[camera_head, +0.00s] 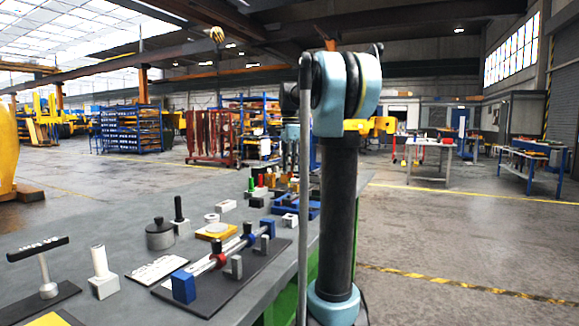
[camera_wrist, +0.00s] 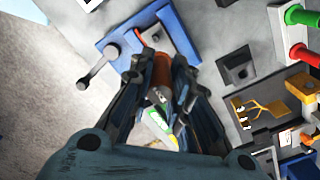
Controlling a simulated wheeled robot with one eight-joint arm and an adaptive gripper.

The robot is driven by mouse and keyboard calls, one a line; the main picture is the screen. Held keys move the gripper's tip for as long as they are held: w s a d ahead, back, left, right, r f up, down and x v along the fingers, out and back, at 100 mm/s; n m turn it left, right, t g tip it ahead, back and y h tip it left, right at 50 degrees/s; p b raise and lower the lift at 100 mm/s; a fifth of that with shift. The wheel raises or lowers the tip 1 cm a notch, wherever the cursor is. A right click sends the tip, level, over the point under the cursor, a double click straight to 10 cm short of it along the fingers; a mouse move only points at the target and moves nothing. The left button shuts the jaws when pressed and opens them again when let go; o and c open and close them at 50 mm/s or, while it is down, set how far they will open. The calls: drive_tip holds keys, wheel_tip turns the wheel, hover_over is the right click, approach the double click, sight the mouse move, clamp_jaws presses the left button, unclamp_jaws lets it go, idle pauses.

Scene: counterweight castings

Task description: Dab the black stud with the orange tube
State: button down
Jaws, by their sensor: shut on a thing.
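In the wrist view my gripper (camera_wrist: 160,88) is shut on the orange tube (camera_wrist: 161,70), which sits between the two dark fingers. The tube is above or at the edge of a blue fixture (camera_wrist: 190,20); I cannot tell whether they touch. In the head view a black stud (camera_head: 179,208) stands upright on a pale block (camera_head: 181,227) on the grey bench, apart from my gripper. I cannot make out this stud in the wrist view. In the head view my arm hides most of the gripper area.
Red (camera_wrist: 297,54) and green (camera_wrist: 302,16) studs stand right of the gripper in the wrist view. On the bench are a round grey weight (camera_head: 160,236), a rod fixture (camera_head: 222,262), a white stud (camera_head: 99,262) and a T-shaped tool (camera_head: 46,290).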

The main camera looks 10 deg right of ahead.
sight(290, 175)
drive_tip(key=shift+f, duration=2)
drive_tip(key=shift+s+f, duration=0.15)
drive_tip(key=shift+f, duration=0.65)
idle(2.4)
drive_tip(key=shift+r, duration=0.1)
drive_tip(key=shift+r, duration=2.9)
